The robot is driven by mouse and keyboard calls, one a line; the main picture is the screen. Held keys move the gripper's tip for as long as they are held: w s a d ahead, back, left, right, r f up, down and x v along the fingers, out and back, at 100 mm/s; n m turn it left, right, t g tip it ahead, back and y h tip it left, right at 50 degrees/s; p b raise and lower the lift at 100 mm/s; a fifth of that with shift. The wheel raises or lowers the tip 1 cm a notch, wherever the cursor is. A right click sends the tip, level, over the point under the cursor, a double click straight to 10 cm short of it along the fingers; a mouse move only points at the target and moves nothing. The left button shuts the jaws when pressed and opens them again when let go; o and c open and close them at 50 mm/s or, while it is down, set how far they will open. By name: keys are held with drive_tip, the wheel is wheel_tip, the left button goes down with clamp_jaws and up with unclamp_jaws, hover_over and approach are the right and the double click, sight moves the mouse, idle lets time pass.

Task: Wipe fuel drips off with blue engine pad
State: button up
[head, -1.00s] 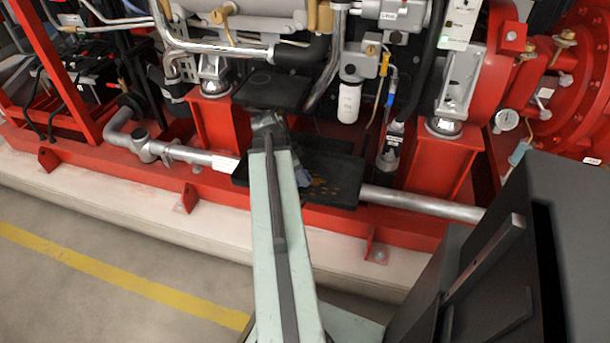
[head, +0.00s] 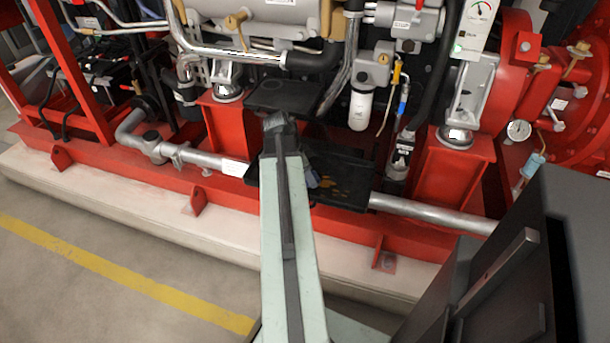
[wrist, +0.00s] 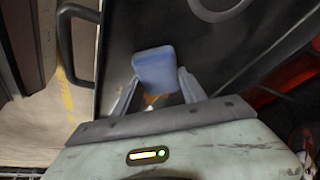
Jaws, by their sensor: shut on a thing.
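The blue pad (wrist: 155,70) is gripped between the two fingers of my gripper (wrist: 158,80) in the wrist view. A small bluish part at the gripper end (head: 312,179) shows beside my arm in the head view. The black drip tray (head: 345,168) lies under the engine, partly hidden by my arm. Orange-yellow fuel drips (head: 330,188) lie on the tray, right of my arm. In the wrist view, a little orange (wrist: 150,99) shows between the fingers, below the pad. Whether the pad touches the tray cannot be told.
A black plate (head: 285,95) sits above the tray, close to my arm. A grey pipe (head: 430,211) runs along the red frame (head: 330,222). A white filter (head: 360,108) hangs at the upper right of the tray. The floor with its yellow line (head: 120,272) is clear.

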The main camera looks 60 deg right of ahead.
sight(330, 185)
drive_tip(key=shift+s+d+f, duration=0.1)
drive_tip(key=shift+s+d, duration=0.1)
drive_tip(key=shift+s, duration=1.4)
drive_tip(key=shift+s+d, duration=0.15)
drive_tip(key=shift+s, duration=1.4)
drive_tip(key=shift+w+a, duration=0.15)
drive_tip(key=shift+w, duration=1.55)
drive_tip(key=shift+w+a, duration=0.15)
drive_tip(key=shift+w, duration=0.9)
drive_tip(key=shift+w+a, duration=0.15)
drive_tip(key=shift+w, duration=0.9)
wheel_tip(330, 185, up, 6)
drive_tip(key=p, duration=0.6)
drive_tip(key=shift+s, duration=0.1)
